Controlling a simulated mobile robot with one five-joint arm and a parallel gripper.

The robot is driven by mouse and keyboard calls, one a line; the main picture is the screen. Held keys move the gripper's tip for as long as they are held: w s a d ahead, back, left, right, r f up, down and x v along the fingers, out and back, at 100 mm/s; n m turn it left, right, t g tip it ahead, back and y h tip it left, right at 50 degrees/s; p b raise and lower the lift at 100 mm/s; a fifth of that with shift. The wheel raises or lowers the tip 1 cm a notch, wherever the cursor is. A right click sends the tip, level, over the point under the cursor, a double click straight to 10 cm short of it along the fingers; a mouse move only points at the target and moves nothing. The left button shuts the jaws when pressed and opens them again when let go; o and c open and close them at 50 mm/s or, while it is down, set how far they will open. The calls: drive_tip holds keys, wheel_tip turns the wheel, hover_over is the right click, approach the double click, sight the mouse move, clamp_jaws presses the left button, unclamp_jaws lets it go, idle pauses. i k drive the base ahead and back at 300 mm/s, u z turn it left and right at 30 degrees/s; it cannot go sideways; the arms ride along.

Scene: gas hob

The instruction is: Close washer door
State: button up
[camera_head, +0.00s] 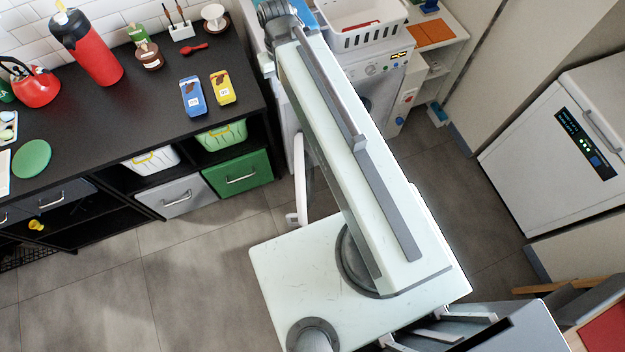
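The white washer (395,72) stands at the top centre, with a knob and a small display on its front panel. My arm crosses in front of it and hides much of its front. A white curved piece (300,180), seen nearly edge-on left of my arm, looks like the washer door standing open, out from the front. My arm reaches up to a grey joint at the top centre, near the washer's left side. I cannot make out my gripper's fingers, nor any contact with the door.
A white basket (362,22) sits on top of the washer. A black counter (90,120) with bottles, boxes and a kettle is at left, with bins (240,173) below. A white appliance (560,140) stands at right. Grey floor (200,270) is open at lower left.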

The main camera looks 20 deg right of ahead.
sight(299, 154)
drive_tip(key=z, duration=1.85)
drive_tip(key=k, duration=2.1)
drive_tip(key=u, duration=0.8)
